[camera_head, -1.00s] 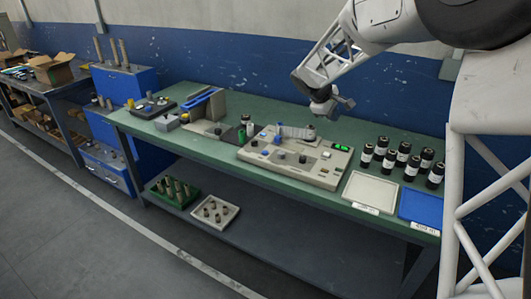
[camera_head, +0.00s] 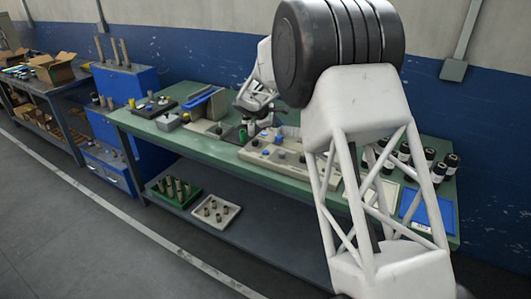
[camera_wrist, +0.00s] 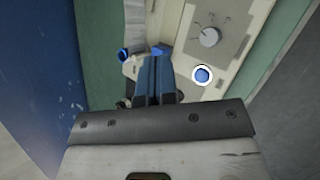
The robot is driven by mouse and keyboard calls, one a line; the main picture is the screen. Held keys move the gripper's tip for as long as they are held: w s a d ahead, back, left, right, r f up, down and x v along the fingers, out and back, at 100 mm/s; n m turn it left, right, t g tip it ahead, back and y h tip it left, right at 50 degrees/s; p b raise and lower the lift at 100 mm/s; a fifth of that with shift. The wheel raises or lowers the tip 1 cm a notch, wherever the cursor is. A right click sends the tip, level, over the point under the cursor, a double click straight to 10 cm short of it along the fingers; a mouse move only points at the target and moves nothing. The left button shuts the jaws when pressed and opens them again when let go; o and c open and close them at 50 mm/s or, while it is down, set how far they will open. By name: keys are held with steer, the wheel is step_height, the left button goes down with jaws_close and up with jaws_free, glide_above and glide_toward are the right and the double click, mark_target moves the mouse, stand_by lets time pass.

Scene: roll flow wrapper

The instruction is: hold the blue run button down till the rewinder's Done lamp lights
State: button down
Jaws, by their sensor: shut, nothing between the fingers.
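The rewinder (camera_head: 255,155) is a beige machine on the green bench, partly hidden behind my arm in the head view. In the wrist view, a blue button in a white ring (camera_wrist: 202,75) sits on its beige panel (camera_wrist: 185,100), below a grey dial (camera_wrist: 209,37). I take it for the run button. My gripper (camera_wrist: 155,72) is shut and empty, left of this button in the picture and apart from it. In the head view, my gripper (camera_head: 250,122) is over the rewinder's left end. I cannot make out the Done lamp.
Black labelled bottles (camera_head: 438,172) and a blue tray (camera_head: 428,213) stand at the bench's right end. Other small fixtures fill the bench's left part (camera_head: 168,122).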

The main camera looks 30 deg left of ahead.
steer(key=n, duration=0.1)
glide_above(266, 152)
step_height(266, 152, down, 3)
steer(key=shift+a+r, duration=0.1)
steer(key=shift+r, duration=0.05)
steer(key=shift+f, duration=4.4)
